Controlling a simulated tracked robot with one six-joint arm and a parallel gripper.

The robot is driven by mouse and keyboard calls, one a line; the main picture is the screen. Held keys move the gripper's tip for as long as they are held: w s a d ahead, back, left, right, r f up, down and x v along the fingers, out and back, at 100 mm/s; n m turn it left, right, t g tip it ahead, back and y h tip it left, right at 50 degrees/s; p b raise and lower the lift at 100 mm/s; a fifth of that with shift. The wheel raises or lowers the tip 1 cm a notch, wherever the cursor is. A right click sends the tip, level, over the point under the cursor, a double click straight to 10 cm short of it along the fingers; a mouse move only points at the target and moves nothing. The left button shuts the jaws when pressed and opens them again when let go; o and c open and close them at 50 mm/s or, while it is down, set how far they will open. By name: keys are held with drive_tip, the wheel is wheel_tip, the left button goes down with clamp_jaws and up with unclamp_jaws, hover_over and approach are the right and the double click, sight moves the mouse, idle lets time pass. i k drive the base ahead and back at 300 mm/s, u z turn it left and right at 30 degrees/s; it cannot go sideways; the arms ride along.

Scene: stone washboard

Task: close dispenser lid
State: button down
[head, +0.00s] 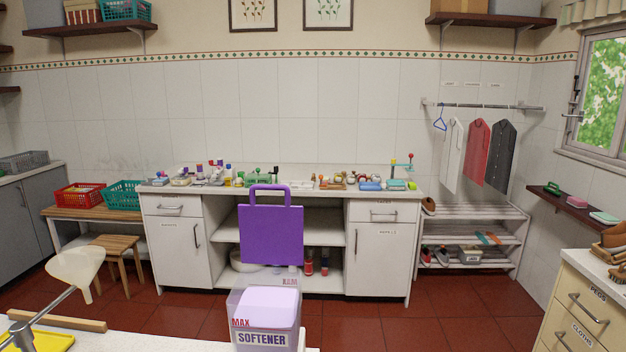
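The softener dispenser (262,338) stands on the white counter at the bottom middle of the head view. It is a clear box with "MAX" and "SOFTENER" markings and a pale lilac block or fill (268,307) inside. Its purple lid (271,235) stands open and upright above the rear of the box, with a loop handle (270,188) at the top. The lower part of the dispenser is cut off by the frame edge. My gripper cannot be made out in this view.
A cream funnel-shaped piece (75,266) on a grey metal rod rises at the lower left, beside a wooden bar (60,321) and a yellow tray (38,343). Across the red floor stands a white cabinet (174,250) with small items on top. The space around the raised lid looks clear.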

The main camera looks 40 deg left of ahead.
sight(269, 233)
drive_tip(key=i, duration=1.4)
drive_tip(key=u, duration=4.05)
